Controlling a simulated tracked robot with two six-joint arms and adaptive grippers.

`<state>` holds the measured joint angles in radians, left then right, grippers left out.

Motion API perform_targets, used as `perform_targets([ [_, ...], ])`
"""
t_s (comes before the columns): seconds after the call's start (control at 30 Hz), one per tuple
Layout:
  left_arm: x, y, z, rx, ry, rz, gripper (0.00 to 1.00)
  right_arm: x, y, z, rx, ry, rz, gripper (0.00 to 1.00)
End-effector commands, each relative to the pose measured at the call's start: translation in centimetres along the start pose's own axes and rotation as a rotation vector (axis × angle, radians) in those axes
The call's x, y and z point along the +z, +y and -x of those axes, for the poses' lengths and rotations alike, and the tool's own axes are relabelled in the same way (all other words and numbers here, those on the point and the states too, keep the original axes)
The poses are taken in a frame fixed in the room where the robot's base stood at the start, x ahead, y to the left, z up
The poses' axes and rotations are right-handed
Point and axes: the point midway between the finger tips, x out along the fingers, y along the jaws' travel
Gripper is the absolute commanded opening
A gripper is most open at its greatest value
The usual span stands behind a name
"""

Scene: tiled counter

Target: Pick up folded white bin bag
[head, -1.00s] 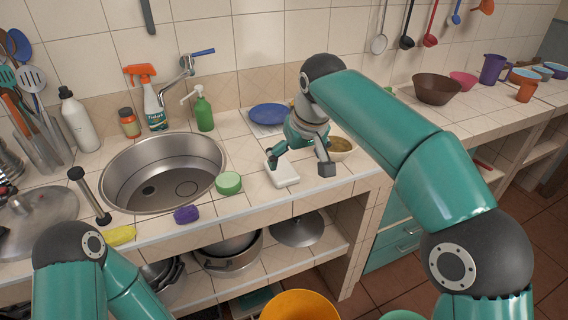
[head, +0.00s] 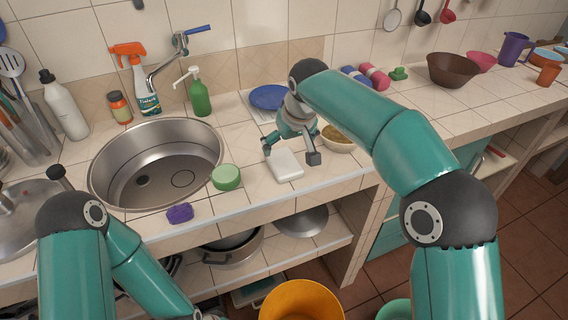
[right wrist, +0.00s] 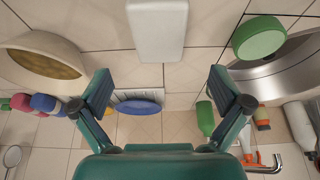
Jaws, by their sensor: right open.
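The folded white bin bag (head: 285,165) lies flat on the tiled counter to the right of the sink, as a pale rectangular slab. In the right wrist view the bag (right wrist: 157,28) is at the top middle, ahead of the fingers and in line with the gap between them. My right gripper (head: 290,156) is open and empty, with its fingers spread around the bag's far part in the head view. The open fingers (right wrist: 161,92) also show in the right wrist view, with no contact on the bag visible. My left arm is at the lower left; its gripper is out of view.
A green round tub (head: 226,177) and the sink (head: 115,180) are left of the bag. A bowl (head: 338,142) stands close on the right, a blue plate (head: 269,97) behind. A purple sponge (head: 180,213) lies near the counter's front edge.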

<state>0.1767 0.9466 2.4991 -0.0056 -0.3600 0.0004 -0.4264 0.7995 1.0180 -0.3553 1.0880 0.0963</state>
Motion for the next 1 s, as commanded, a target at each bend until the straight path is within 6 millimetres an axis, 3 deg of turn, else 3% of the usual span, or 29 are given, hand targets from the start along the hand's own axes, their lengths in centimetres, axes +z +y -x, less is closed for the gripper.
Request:
perform_targets([
  [0.1, 0.0, 0.1, 0.1, 0.0, 0.0, 0.0, 0.4, 0.1, 0.0, -1.9, 0.0, -0.003, -0.001, 1.0],
  [0.37, 0.0, 0.1, 0.2, 0.0, 0.0, 0.0, 0.4, 0.1, 0.2, -3.6, 0.001, -0.002, -0.002, 1.0],
  [0.7, 0.0, 0.4, 1.0, 0.0, 0.001, 0.0, 0.4, 0.4, 0.3, -7.8, 0.001, -0.002, -0.002, 1.0],
  [1.0, 0.0, 0.4, 1.0, 0.0, 0.0, 0.0, 0.4, 0.4, 0.3, -8.3, 0.001, 0.001, -0.002, 1.0],
])
